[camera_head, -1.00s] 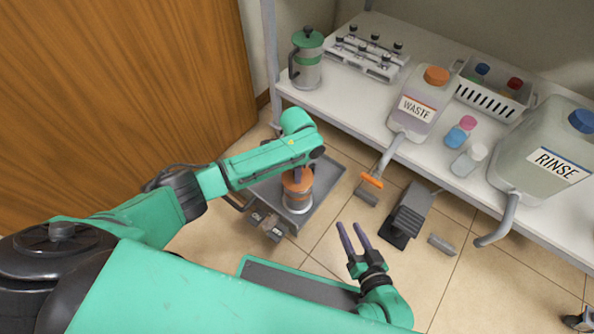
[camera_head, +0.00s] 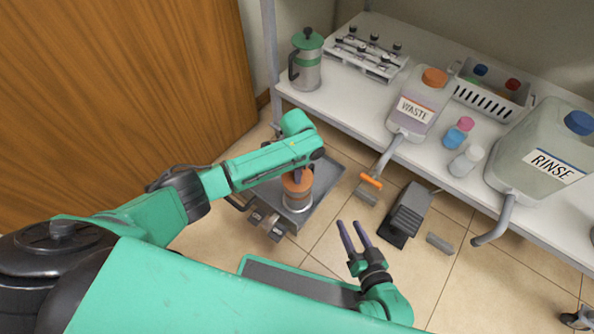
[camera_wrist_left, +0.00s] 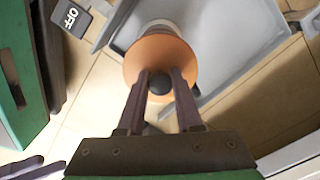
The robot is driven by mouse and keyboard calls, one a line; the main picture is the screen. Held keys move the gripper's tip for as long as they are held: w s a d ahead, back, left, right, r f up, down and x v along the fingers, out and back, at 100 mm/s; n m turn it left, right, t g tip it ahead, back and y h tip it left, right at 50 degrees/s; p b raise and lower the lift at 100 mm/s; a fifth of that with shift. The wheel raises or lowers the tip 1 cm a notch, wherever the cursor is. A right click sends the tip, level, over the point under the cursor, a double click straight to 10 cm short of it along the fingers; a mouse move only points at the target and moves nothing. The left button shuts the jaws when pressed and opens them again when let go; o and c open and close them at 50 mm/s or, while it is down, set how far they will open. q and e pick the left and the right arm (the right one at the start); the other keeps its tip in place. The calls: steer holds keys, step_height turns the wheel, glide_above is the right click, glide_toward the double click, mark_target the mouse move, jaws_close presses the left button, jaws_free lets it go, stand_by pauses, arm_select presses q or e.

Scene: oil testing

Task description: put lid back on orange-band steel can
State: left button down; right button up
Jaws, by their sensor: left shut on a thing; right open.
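The steel can (camera_head: 298,201) stands on the grey tray of a cart, with the orange lid (camera_head: 297,183) at its top. My left gripper (camera_head: 298,172) reaches down from above and is shut on the lid by its dark knob. The left wrist view shows the lid (camera_wrist_left: 145,58) as an orange disc, with the knob between the two fingers (camera_wrist_left: 160,78). Part of the pale can (camera_wrist_left: 162,26) shows beyond the disc. I cannot tell whether the lid touches the rim or hovers just above it. My right gripper (camera_head: 356,236) is open and empty, low at the right of the cart.
The grey tray (camera_head: 325,180) has free room right of the can. A white bench (camera_head: 350,108) holds a green-lidded pot (camera_head: 306,62), a WASTE jug (camera_head: 418,103), a RINSE jug (camera_head: 540,150) and small bottles. A dark pedal-like block (camera_head: 407,215) is on the floor. An OFF label (camera_wrist_left: 71,17) shows in the left wrist view.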

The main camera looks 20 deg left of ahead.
stand_by(0.3)
arm_select(q)
steer(key=shift+p, duration=0.35)
steer(key=shift+f, duration=0.1)
stand_by(0.4)
steer(key=c, duration=0.5)
jaws_free()
steer(key=shift+o, duration=0.3)
steer(key=o, duration=0.4)
